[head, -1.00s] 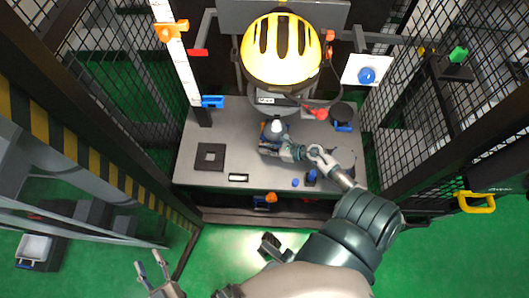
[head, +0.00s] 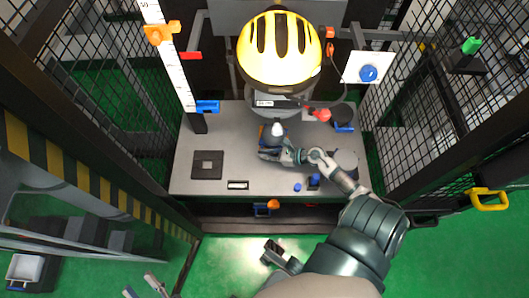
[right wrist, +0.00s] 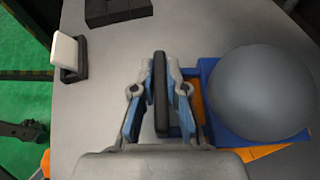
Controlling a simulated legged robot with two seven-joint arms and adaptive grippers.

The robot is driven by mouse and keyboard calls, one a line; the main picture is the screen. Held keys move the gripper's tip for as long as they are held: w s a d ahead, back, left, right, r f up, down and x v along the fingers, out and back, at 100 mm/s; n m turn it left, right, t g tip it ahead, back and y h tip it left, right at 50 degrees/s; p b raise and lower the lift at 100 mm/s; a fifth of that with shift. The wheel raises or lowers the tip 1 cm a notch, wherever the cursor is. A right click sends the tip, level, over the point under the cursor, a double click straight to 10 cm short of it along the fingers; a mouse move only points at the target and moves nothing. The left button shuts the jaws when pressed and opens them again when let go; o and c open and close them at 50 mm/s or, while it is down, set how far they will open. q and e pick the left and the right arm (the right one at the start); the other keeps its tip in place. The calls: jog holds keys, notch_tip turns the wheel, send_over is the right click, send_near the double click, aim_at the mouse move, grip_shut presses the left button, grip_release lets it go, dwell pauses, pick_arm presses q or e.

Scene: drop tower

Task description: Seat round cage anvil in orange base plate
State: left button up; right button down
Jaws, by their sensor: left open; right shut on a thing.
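The round cage anvil, a grey dome (right wrist: 262,92) in a blue square frame, fills the right of the right wrist view. In the head view it shows as a pale-topped round piece (head: 277,131) at mid-table. The orange base plate (right wrist: 198,100) shows in part around and below the blue frame. The dome and frame hide the rest, so I cannot tell how fully they are seated. My right gripper (right wrist: 160,85) is shut on an upright black bar (right wrist: 161,110) beside the blue frame. My left gripper (head: 142,287) is open and empty, low at the lower left, away from the table.
A yellow-black helmet (head: 279,48) hangs above the table's back. A dark square block (head: 207,165) and a small white-faced piece (head: 238,185) lie left on the table (head: 225,130). Small blue pieces (head: 315,180) stand at the front right. Mesh walls flank the table.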

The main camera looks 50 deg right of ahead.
jog(key=shift+w+r, duration=0.1)
dwell(0.6)
jog(key=c, duration=1.1)
grip_release()
jog(key=shift+c, duration=0.2)
jog(key=shift+s+a+f, duration=0.1)
jog(key=shift+s+f, duration=0.15)
jog(key=shift+w+r, duration=0.1)
